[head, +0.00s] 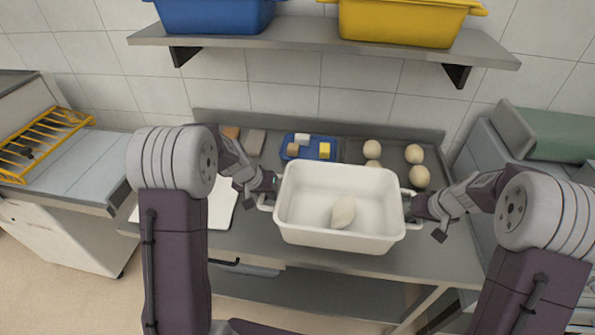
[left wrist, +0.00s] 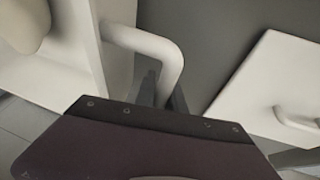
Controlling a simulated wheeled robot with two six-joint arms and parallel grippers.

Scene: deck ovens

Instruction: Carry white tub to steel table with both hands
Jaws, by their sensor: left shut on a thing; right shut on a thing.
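The white tub (head: 340,238) is in the middle of the head view, over the steel table (head: 385,262). A pale oval lump (head: 343,212) lies inside it. My left gripper (head: 268,193) is shut on the tub's left handle. In the left wrist view that handle (left wrist: 150,45) curves out from the tub wall (left wrist: 85,55), with the gripper's fingers around its end. My right gripper (head: 412,205) is shut on the tub's right handle. The tub looks about level. I cannot tell whether its base touches the table.
Behind the tub are a blue tray (head: 318,150) with small blocks and several round pale balls (head: 414,154). A white board (head: 222,205) lies left of the tub. A wall shelf (head: 310,32) above holds a blue tub (head: 215,12) and a yellow tub (head: 405,20).

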